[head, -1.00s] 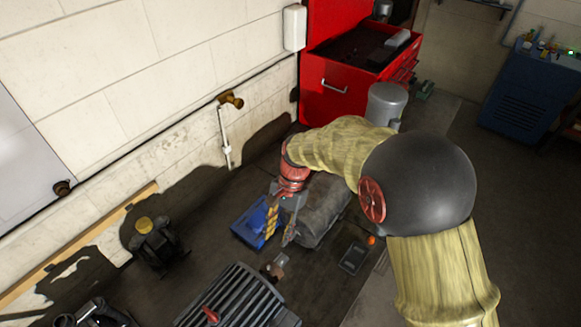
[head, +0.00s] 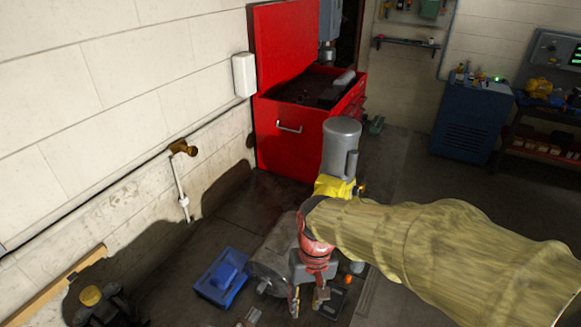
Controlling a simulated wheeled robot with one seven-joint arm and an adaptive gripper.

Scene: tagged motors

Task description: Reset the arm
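My arm (head: 430,245), in a tan fabric cover, reaches in from the right edge of the head view. It bends down at a red wrist section. My gripper (head: 308,303) hangs below the wrist, pointing down, at the lower middle of the view. Its two fingers stand apart with nothing visible between them. It is in front of a grey cylindrical motor (head: 268,262), which it and the wrist partly hide. I cannot tell whether they touch.
A blue bin (head: 222,277) lies left of the gripper. A grey canister (head: 341,148) and yellow part (head: 334,187) stand behind the wrist. An open red tool chest (head: 290,140) is against the wall. Floor on the right looks clear.

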